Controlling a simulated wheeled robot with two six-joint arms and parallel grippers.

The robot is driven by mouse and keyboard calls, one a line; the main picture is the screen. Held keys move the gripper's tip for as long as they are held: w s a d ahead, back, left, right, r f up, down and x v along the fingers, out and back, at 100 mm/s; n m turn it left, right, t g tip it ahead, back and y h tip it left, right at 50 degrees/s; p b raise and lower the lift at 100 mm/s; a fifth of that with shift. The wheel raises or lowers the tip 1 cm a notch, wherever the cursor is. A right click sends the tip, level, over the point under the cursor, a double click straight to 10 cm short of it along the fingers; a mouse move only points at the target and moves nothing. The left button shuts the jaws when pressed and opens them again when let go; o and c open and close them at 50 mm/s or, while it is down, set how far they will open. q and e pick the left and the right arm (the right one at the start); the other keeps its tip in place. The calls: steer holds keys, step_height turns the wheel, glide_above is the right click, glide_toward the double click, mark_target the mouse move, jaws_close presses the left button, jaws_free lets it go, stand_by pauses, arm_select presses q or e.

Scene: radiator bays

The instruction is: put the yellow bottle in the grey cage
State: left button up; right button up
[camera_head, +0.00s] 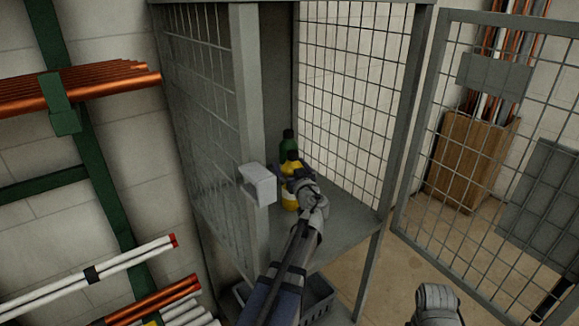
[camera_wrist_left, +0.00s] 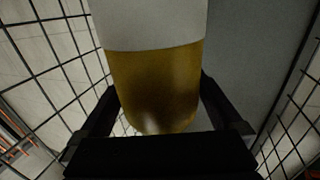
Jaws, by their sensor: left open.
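The yellow bottle (camera_head: 290,170), with a dark cap, stands on the floor panel of the grey cage (camera_head: 345,222), inside its open front. My left gripper (camera_head: 298,180) reaches into the cage at the bottle and hides part of it. In the left wrist view the yellow bottle (camera_wrist_left: 155,85), with a pale band, fills the space between the two black fingers of my left gripper (camera_wrist_left: 160,105). The jaws are open, one finger on each side of it. A grey part of my right arm shows at the bottom right of the head view; its fingers cannot be made out.
The mesh door (camera_head: 470,150) stands open to the right. A pale latch box (camera_head: 258,185) sits on the left front post. A dark crate (camera_head: 318,298) is under the cage. Pipe racks line the left wall.

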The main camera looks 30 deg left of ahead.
arm_select(q)
steer(key=v, duration=1.1)
steer(key=shift+s+d, duration=0.25)
